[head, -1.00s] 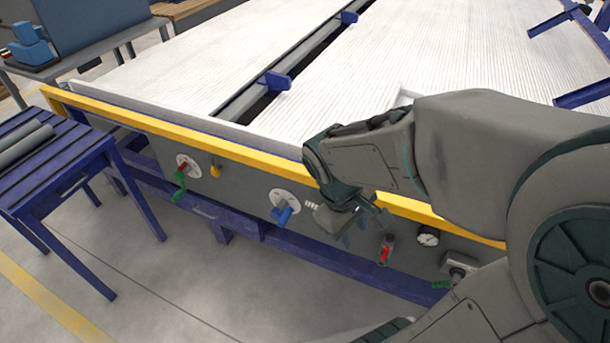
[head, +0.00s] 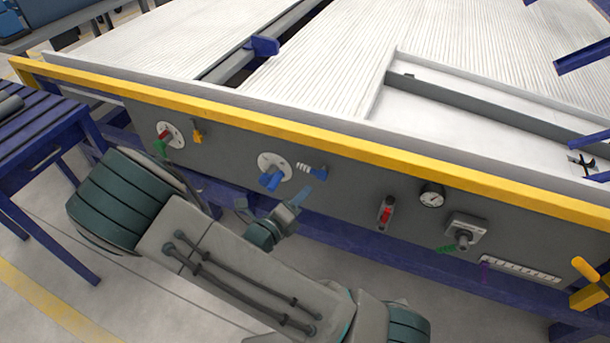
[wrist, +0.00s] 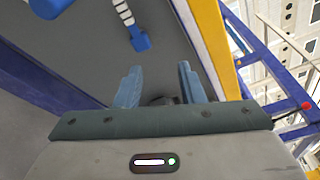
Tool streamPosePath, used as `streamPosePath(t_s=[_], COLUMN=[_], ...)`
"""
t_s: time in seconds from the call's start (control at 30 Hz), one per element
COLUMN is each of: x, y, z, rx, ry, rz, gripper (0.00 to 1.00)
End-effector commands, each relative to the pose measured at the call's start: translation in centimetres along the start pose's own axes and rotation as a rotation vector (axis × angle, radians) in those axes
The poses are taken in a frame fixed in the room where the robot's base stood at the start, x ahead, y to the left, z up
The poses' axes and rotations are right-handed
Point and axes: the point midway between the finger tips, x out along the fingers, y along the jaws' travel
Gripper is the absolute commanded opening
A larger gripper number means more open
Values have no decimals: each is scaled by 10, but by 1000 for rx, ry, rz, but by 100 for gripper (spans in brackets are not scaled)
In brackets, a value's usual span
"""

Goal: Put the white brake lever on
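The likely white brake lever (head: 304,167) is a small white ribbed stem with a blue end, on the grey panel right of a blue knob on a round white plate (head: 271,168). In the wrist view the ribbed stem (wrist: 123,11) shows at the top, its blue end toward my fingers. My gripper (head: 299,197) is just below the lever in the head view. In the wrist view my gripper (wrist: 158,80) has its two blue fingers apart, with nothing seen between them. The fingers look clear of the lever.
A yellow rail (head: 340,143) runs above the panel. To the left are red, green and yellow levers (head: 170,137). To the right are a red switch (head: 385,213), a gauge (head: 431,196) and a rotary switch box (head: 466,230). A blue frame (head: 325,235) lies below.

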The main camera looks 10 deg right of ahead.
Motion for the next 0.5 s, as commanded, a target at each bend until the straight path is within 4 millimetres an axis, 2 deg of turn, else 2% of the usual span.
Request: streamPosePath(t_s=[0.03, 0.2, 0.37, 0.5], x=[-4, -12, -9, 11], y=[16, 39, 45, 45], z=[3, 15, 20, 24], rx=[-79, -240, -279, -277], ry=[-66, -200, -233, -230], rz=[-1, -5, -7, -9], gripper=[35, 35, 35, 35])
